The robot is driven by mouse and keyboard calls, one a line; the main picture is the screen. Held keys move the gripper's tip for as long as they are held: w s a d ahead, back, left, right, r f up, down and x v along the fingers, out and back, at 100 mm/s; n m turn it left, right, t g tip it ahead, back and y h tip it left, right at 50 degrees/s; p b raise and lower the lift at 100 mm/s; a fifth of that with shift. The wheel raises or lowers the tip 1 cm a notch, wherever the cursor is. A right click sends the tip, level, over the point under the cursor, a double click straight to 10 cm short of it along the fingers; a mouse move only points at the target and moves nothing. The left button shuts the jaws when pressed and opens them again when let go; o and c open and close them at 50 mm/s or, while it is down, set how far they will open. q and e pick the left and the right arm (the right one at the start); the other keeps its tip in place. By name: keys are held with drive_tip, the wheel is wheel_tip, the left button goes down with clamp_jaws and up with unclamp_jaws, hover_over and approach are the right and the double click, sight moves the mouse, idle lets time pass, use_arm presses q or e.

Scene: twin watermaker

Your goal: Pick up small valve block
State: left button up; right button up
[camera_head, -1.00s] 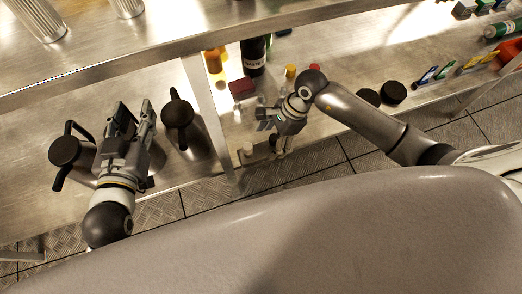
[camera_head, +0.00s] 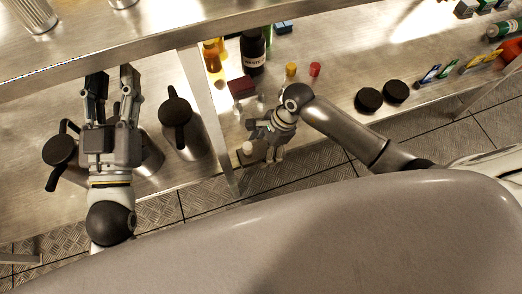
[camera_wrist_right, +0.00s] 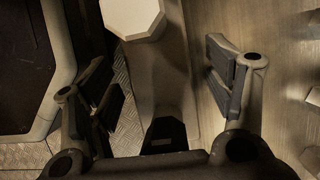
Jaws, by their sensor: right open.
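I cannot tell for sure which thing is the small valve block. A small dark red block (camera_head: 242,87) stands on the lower shelf, beyond my right gripper in the head view. My right gripper (camera_head: 258,138) is open and empty near the shelf's front edge, beside a small white-topped piece (camera_head: 247,148). In the right wrist view its two fingers (camera_wrist_right: 170,90) are wide apart, and a pale many-sided top (camera_wrist_right: 132,18) shows beyond them. My left gripper (camera_head: 113,80) is open, its fingertips near the upper shelf's edge, with nothing visible between them.
Two dark-lidded jugs (camera_head: 175,112) (camera_head: 60,150) stand on the left of the lower shelf. A metal post (camera_head: 208,110) separates them from my right gripper. A dark bottle (camera_head: 253,52), yellow cap (camera_head: 291,69), red cap (camera_head: 315,69) and black discs (camera_head: 369,100) stand to the right.

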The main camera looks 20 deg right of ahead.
clamp_jaws()
drive_tip(key=shift+w+r, duration=0.1)
drive_tip(key=shift+r, duration=0.05)
idle(0.6)
